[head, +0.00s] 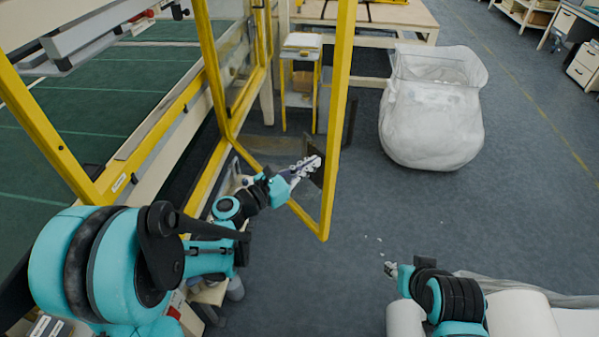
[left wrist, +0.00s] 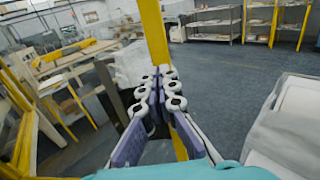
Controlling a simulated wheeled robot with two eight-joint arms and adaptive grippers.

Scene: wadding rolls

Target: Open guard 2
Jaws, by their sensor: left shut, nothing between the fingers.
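A yellow-framed guard with a clear pane stands swung out from the machine in the head view; its near upright post (head: 338,110) is right of my left gripper. I cannot read a number on it. My left gripper (head: 312,164) is shut and empty, beside the lower part of that post; I cannot tell if it touches. In the left wrist view the shut fingers (left wrist: 160,92) show in front of a yellow post (left wrist: 154,35). My right gripper (head: 390,268) is low at the right, away from the guard; its fingers are too small to judge.
A green machine bed (head: 110,100) lies at the left behind yellow rails. A large white bag (head: 432,120) stands on the floor at the right. White rolls (head: 525,315) lie at the lower right. The grey floor between is mostly clear.

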